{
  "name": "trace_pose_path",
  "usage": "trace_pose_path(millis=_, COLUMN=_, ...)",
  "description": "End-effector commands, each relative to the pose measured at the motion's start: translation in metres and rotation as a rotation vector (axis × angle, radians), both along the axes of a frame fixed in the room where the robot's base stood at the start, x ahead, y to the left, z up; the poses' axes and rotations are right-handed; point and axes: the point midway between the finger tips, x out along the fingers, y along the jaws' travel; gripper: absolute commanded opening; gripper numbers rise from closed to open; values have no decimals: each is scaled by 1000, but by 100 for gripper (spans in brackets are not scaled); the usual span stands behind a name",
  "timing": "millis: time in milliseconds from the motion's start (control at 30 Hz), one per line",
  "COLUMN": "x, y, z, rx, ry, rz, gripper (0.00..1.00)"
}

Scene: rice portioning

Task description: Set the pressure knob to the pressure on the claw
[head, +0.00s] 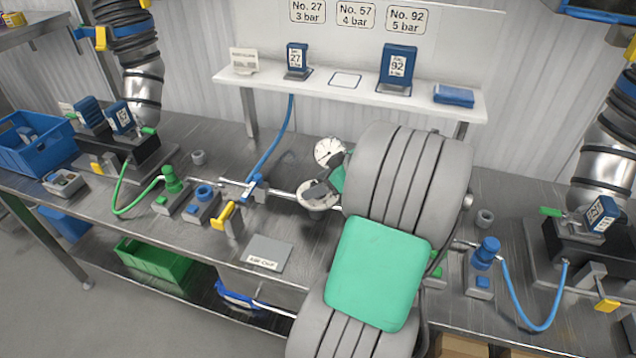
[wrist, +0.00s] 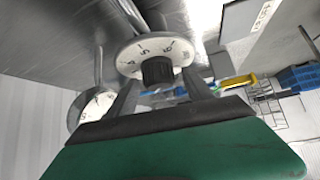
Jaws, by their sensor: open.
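The pressure knob is black on a round white dial (head: 318,206), mounted on the pipe at the middle of the bench. In the wrist view the black knob (wrist: 158,70) shows with the numbers 4, 5 and 6 on the dial (wrist: 136,49); its pointer mark cannot be made out. My gripper (head: 326,188) is at the dial, its dark fingers apart. In the wrist view my gripper (wrist: 160,84) has one finger on each side of the knob; contact is not clear. A blue claw block (head: 120,117) stands at the left station; its number is too small to read.
A white pressure gauge (head: 329,151) stands close behind the dial. Signs above the shelf (head: 350,97) pair No. 27 with 3 bar, No. 57 with 4 bar, No. 92 with 5 bar. Blocks 27 (head: 297,60) and 92 (head: 397,68) flank an empty outlined spot. A yellow-handled valve (head: 222,215) is left.

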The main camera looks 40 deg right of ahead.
Motion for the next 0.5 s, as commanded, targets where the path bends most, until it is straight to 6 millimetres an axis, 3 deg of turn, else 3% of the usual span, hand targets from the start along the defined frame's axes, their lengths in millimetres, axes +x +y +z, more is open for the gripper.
trace_pose_path(millis=167, x=0, y=0, z=0, rx=-1, ry=0, rz=-1, gripper=60)
trace_pose_path(millis=500, x=0, y=0, z=0, rx=0, ry=0, rz=0, gripper=33)
